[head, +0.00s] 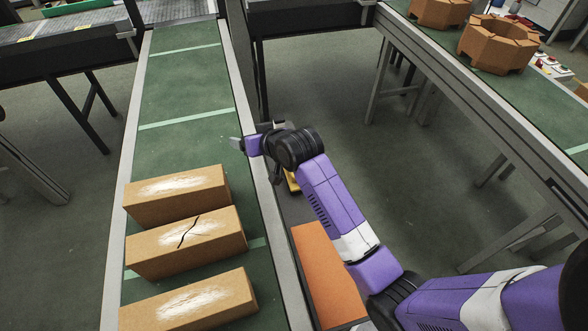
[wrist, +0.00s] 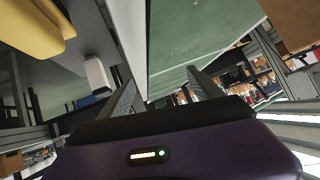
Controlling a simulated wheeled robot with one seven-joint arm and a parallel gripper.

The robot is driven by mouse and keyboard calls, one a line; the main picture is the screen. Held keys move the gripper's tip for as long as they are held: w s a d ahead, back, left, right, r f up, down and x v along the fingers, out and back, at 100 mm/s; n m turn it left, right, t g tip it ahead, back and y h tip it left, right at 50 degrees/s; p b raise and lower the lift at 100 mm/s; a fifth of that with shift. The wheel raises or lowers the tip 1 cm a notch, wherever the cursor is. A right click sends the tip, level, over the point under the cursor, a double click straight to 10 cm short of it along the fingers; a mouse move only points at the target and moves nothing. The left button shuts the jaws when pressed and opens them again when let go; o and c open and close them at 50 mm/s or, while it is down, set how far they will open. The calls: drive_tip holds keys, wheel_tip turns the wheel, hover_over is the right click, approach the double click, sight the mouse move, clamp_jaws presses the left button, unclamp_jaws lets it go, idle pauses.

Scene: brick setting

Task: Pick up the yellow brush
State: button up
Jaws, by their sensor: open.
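A small yellow thing (head: 292,181), perhaps the yellow brush, shows in the head view just right of the conveyor's edge, mostly hidden behind my arm. A larger yellow shape (wrist: 30,30) fills the upper left corner of the wrist view, cut off by the frame; I cannot tell whether it is the same thing. My gripper (head: 238,144) is over the right side of the green belt, beyond the bricks. In the wrist view its two fingers (wrist: 163,92) are apart with nothing between them.
The green conveyor (head: 185,95) has a raised grey edge and carries several tan bricks; the middle brick (head: 187,243) is cracked. The belt beyond them is clear. An orange surface (head: 325,270) lies right of the conveyor. Another conveyor with octagonal brick pieces (head: 500,43) stands at upper right.

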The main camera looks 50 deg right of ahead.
drive_tip(key=d+r+g, duration=0.1)
drive_tip(key=d+g, duration=0.2)
drive_tip(key=d, duration=0.3)
drive_tip(key=s+f+g, duration=0.1)
drive_tip(key=s+g, duration=0.1)
drive_tip(key=s, duration=0.1)
drive_tip(key=s+f+m+g+y, duration=0.1)
drive_tip(key=s+g, duration=0.2)
drive_tip(key=s+f+g+y+p, duration=0.1)
drive_tip(key=s+f+g, duration=0.1)
drive_tip(key=s+g, duration=0.1)
drive_tip(key=shift+s+a+m, duration=0.25)
drive_tip(key=shift+s+m, duration=0.05)
drive_tip(key=shift+s, duration=0.2)
drive_tip(key=shift+s+f, duration=0.2)
drive_tip(key=shift+f, duration=0.05)
drive_tip(key=f, duration=0.2)
drive_tip(key=f+p, duration=0.1)
drive_tip(key=f, duration=0.1)
drive_tip(key=s+f, duration=0.1)
drive_tip(key=shift+a+f, duration=0.25)
drive_tip(key=shift+f, duration=0.15)
drive_tip(key=shift+w+f, duration=0.1)
drive_tip(key=shift+f, duration=0.6)
drive_tip(key=shift+c, duration=0.4)
drive_tip(key=c, duration=1.5)
